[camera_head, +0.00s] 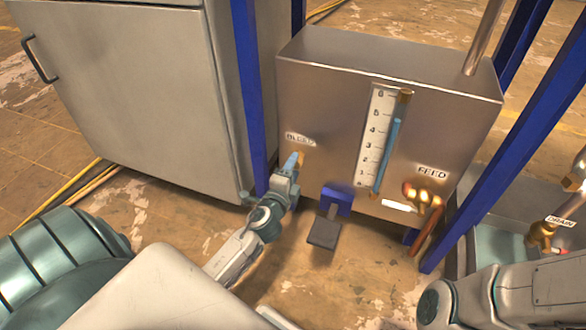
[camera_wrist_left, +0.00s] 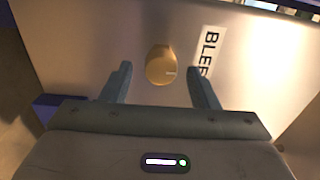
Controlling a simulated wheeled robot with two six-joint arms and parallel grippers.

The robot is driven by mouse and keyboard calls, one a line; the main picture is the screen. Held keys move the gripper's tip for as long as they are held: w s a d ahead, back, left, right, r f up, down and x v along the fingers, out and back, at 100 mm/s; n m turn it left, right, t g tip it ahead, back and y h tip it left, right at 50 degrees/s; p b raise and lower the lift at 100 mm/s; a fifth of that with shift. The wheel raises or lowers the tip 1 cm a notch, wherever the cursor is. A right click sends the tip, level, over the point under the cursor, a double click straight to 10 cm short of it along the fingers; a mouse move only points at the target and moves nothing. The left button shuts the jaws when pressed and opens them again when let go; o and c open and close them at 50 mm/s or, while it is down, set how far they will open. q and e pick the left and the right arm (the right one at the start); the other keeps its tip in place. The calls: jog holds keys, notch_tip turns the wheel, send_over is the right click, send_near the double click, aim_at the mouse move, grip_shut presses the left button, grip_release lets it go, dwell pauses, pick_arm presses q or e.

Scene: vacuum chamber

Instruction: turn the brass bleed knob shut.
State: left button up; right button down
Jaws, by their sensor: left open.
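The brass bleed knob (camera_wrist_left: 161,66) is on the steel tank's front face, beside the BLEED label (camera_wrist_left: 209,52). In the left wrist view it lies between the two fingers of my left gripper (camera_wrist_left: 160,84), with a gap on each side. The fingers are open and do not appear to touch it. In the head view my left gripper (camera_head: 293,163) reaches up to the tank just below the BLEED label, and the knob (camera_head: 301,157) is mostly hidden by it. My right arm shows at the lower right, but its gripper fingers are out of view.
The steel tank (camera_head: 330,110) carries a level gauge (camera_head: 378,140) and a FEED valve (camera_head: 422,196) at right. Blue frame posts (camera_head: 247,90) flank it. A grey cabinet (camera_head: 130,90) stands at left. A pedal (camera_head: 324,232) sits below the tank. A DRAIN valve (camera_head: 541,236) is far right.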

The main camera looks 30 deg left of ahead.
pick_arm(q)
jog(key=v, duration=1)
jog(key=shift+s, duration=0.2)
